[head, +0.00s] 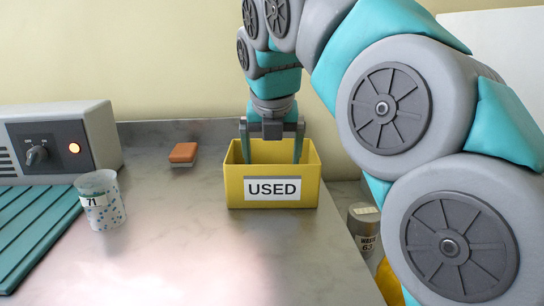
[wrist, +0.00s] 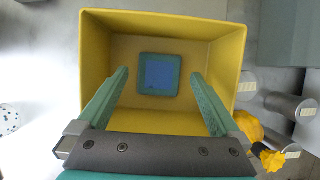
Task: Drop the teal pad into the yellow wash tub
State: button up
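The yellow wash tub (head: 232,187) stands on the counter, with a "USED" label on its front. My gripper (head: 272,160) points down over it, with the fingertips at or below the rim in the head view. In the wrist view the fingers (wrist: 160,82) are wide apart and nothing is between them. The teal pad (wrist: 143,86), a square with a blue middle, lies flat on the floor of the tub (wrist: 165,16), apart from both fingers. In the head view the tub's front wall hides the pad.
An orange-topped block (head: 184,152) lies left of the tub. A speckled cup (head: 102,205) marked 71 stands by a ribbed teal mat (head: 35,225). A grey control box (head: 60,142) is at the back left. Labelled cylinders (head: 364,222) are right of the counter. The middle counter is clear.

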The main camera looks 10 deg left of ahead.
jog(key=shift+r, duration=0.6)
jog(key=s+d+r, duration=0.1)
jog(key=s+r, duration=0.1)
jog(key=s, duration=0.5)
jog(key=s+d+r+b, duration=0.1)
jog(key=s+r, duration=0.1)
jog(key=s, duration=0.4)
jog(key=shift+s+d+r, duration=0.2)
jog(key=shift+s+r, duration=0.05)
jog(key=shift+s, duration=0.1)
